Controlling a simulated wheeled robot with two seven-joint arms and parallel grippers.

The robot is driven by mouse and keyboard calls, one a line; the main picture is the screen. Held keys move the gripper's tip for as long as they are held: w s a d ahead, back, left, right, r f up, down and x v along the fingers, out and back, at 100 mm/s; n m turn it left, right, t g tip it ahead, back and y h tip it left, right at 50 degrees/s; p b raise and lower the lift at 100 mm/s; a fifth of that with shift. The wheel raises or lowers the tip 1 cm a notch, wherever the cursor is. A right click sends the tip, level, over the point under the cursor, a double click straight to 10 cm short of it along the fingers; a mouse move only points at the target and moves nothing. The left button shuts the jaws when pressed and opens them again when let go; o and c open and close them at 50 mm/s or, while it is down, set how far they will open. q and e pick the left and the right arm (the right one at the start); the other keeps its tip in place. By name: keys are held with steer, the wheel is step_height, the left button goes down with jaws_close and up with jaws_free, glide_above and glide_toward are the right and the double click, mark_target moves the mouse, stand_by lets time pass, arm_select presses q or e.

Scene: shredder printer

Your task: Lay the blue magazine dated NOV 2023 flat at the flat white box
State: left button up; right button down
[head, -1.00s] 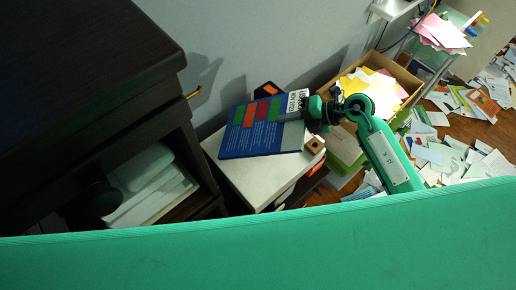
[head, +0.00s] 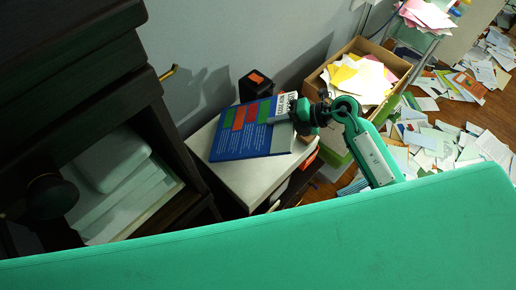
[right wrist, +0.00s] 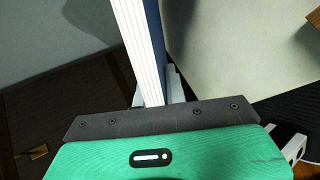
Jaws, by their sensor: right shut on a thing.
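The blue magazine (head: 245,130), with red and green blocks and a white date strip, is over the flat white box (head: 238,182). My right gripper (head: 290,116) is shut on its right edge near the date strip. In the right wrist view the magazine's white page edges (right wrist: 138,45) run up from between the fingers (right wrist: 158,92), with a thin blue cover at right. The pale box top (right wrist: 240,50) lies beyond, with a shadow beside the magazine. I cannot tell whether the magazine touches the box. My left gripper is not in view.
A dark cabinet (head: 150,110) with an open shelf of white items stands at left. A black holder with an orange top (head: 256,84) is behind the magazine. A cardboard box of papers (head: 350,50) stands at right; loose papers (head: 450,140) cover the floor.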

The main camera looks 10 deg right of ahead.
steer(key=shift+f+b, duration=0.45)
steer(key=shift+f, duration=0.9)
steer(key=c, duration=1.6)
jaws_free()
steer(key=p+v, duration=0.3)
steer(key=v, duration=0.5)
